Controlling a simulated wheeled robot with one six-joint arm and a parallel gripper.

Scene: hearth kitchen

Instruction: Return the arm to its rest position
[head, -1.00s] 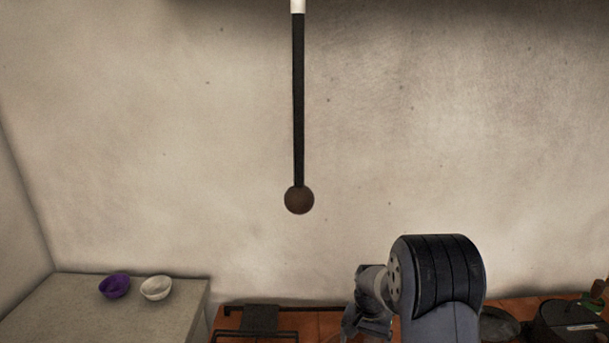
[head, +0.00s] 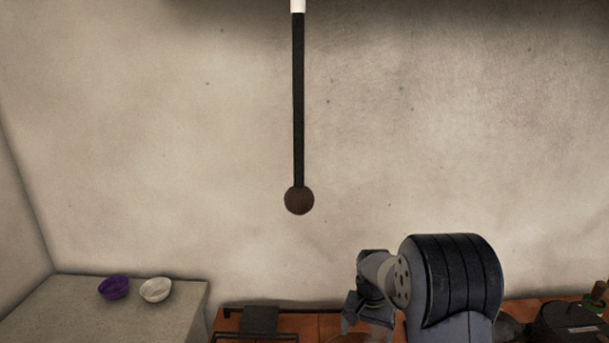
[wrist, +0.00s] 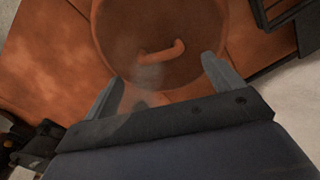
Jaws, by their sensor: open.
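My arm stands at the lower right of the head view, its wrist end low above the tiled counter (head: 315,325). My gripper (wrist: 158,78) shows in the wrist view with its two fingers spread apart and nothing between them. Beyond the fingertips is a round brown lid or pot top (wrist: 205,60) with an orange curved handle (wrist: 162,52). I cannot tell how far below the fingers it is.
A dark rack (head: 260,320) lies on the counter. A dark pot (head: 570,322) is at right. A dark rod with a ball (head: 299,200) hangs in the middle.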

